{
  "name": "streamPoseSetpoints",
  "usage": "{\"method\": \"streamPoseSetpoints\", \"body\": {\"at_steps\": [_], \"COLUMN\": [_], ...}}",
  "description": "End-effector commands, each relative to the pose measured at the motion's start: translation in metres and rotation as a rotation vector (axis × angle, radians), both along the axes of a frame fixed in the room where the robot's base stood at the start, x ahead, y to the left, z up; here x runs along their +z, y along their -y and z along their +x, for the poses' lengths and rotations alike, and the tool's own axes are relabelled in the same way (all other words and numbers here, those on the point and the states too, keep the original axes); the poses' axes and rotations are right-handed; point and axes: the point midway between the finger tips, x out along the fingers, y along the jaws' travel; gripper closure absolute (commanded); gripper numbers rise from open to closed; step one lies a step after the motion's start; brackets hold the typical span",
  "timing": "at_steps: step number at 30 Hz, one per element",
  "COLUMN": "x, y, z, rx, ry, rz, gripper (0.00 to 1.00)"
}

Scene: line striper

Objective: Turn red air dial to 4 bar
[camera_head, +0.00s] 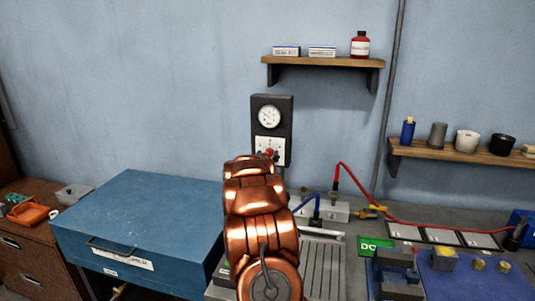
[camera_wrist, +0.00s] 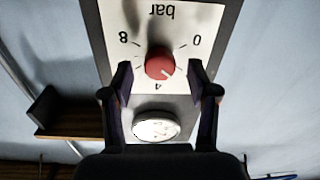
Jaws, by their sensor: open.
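The red dial (camera_wrist: 159,64) sits on a white plate marked 0, 4, 8 and "bar", which appears upside down in the wrist view. A small pale mark on the dial points to the lower right, between 4 and 0 and closer to 4. My gripper (camera_wrist: 160,77) is open, with one finger on each side of the dial and a gap on both sides. In the head view the red dial (camera_head: 269,153) shows just above my copper arm, which hides my gripper. A round gauge (camera_head: 269,117) is above the dial on the dark panel (camera_head: 286,102).
A wooden shelf (camera_head: 330,62) with boxes and a red bottle is above right of the panel. A blue case (camera_head: 140,220) stands left of my arm. A red hose (camera_head: 375,190) and blue hose run over the bench at right.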

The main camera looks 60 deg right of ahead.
Motion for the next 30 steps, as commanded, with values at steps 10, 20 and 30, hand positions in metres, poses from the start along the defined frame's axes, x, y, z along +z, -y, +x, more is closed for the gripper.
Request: {"method": "streamPoseSetpoints", "body": {"at_steps": [10,20,30], "x": [0.0005,0.0002,0.0001], "y": [0.0044,0.0041,0.0041], "z": [0.0017,0.0018,0.0019], "rx": [0.0,0.0,0.0], "ry": [0.001,0.001,0.001], "rz": [-0.001,-0.001,-0.001], "gripper": [0.41,0.73,1.0]}}
